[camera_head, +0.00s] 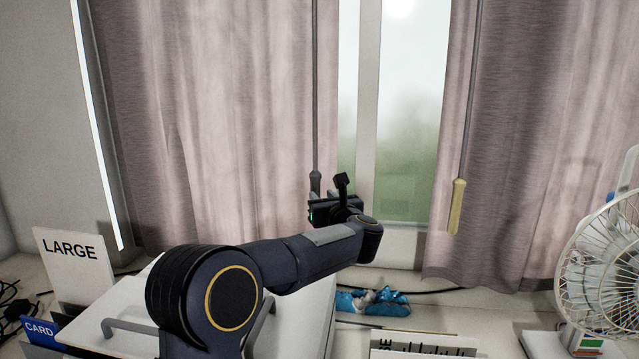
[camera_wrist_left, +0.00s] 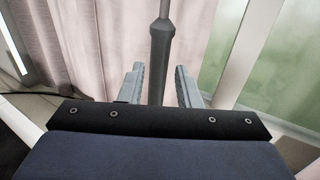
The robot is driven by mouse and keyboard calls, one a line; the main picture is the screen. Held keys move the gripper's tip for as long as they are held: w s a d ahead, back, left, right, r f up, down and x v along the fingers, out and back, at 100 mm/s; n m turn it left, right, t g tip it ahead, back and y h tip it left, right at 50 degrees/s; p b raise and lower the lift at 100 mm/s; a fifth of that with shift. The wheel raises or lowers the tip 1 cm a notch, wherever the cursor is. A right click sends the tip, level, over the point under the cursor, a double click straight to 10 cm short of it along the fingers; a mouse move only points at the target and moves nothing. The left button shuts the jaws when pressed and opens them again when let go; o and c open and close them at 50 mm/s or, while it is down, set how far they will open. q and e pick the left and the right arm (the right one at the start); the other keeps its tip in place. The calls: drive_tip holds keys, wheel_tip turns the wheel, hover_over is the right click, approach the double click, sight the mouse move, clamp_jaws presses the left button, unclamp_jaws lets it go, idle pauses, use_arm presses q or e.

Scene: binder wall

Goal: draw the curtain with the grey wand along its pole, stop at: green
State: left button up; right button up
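The left curtain (camera_head: 210,110) is pinkish-grey and hangs in folds left of the window gap. The grey wand (camera_head: 315,90) hangs upright at its right edge and ends in a thicker dark grey handle. My left gripper (camera_head: 327,195) is at this handle. In the left wrist view the grey wand (camera_wrist_left: 159,55) stands between the two open fingers of my left gripper (camera_wrist_left: 161,80), with a small gap on each side. The pole and any green mark on it are out of view. My right gripper is not in view.
A second curtain (camera_head: 540,100) with a yellow-handled wand (camera_head: 457,205) hangs to the right. A white fan (camera_head: 605,260) stands at the right. A LARGE sign (camera_head: 72,262), a blue CARD sign (camera_head: 40,332) and a blue packet (camera_head: 372,301) are below.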

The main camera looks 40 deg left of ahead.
sight(317, 190)
use_arm(q)
drive_tip(key=p+x, duration=0.2)
drive_tip(key=x, duration=0.3)
drive_tip(key=shift+w+a, duration=0.15)
drive_tip(key=shift+a, duration=0.1)
drive_tip(key=shift+w+a, duration=0.3)
drive_tip(key=shift+a, duration=0.15)
clamp_jaws()
